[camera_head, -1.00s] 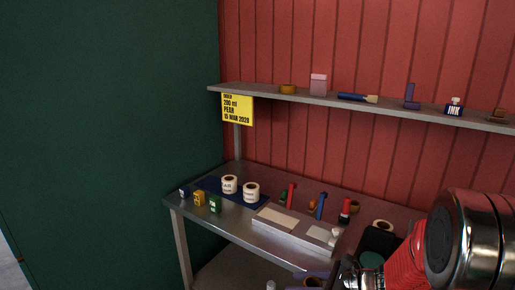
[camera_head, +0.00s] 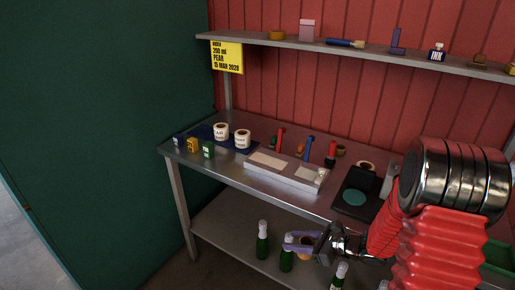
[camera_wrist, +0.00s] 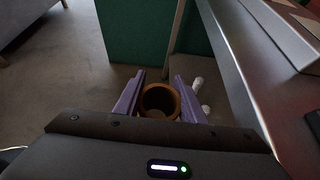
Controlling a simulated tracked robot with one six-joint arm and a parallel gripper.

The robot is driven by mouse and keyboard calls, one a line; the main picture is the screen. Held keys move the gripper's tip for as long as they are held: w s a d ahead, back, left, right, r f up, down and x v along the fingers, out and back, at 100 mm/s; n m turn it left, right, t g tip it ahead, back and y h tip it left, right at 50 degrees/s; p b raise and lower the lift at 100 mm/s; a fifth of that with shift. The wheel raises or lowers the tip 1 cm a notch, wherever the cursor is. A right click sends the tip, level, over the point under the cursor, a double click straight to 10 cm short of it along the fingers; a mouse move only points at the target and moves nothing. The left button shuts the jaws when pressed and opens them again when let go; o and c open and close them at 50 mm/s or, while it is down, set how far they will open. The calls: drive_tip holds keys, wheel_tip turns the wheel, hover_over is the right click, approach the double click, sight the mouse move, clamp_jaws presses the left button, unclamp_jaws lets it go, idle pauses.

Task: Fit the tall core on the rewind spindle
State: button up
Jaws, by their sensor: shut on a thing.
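My gripper (camera_head: 300,243) is in front of the bench, below the level of its top. Its purple fingers are shut on a brown-orange hollow core (camera_head: 307,253). In the wrist view the core (camera_wrist: 160,99) sits between the two fingers, with its open end showing, over the floor. Part of the core is hidden by the fingers and the wrist body. I cannot pick out the rewind spindle for sure. A black unit with a round teal disc (camera_head: 355,197) stands at the right of the bench, partly behind my arm.
The steel bench (camera_head: 228,172) holds a pale block (camera_head: 285,171), two white label rolls (camera_head: 242,140), small boxes (camera_head: 208,149) and upright red and blue tools (camera_head: 308,147). Green bottles (camera_head: 262,240) stand on the lower shelf near my gripper. An upper shelf (camera_head: 240,38) runs along the red wall.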

wheel_tip(320, 180, down, 7)
drive_tip(key=s+d+m+t+h, duration=0.1)
drive_tip(key=s+m+t+h, duration=0.1)
drive_tip(key=m+t+h, duration=0.1)
drive_tip(key=shift+d+m+t+h, duration=0.15)
drive_tip(key=shift+m+t+h, duration=0.25)
drive_tip(key=shift+m, duration=0.7)
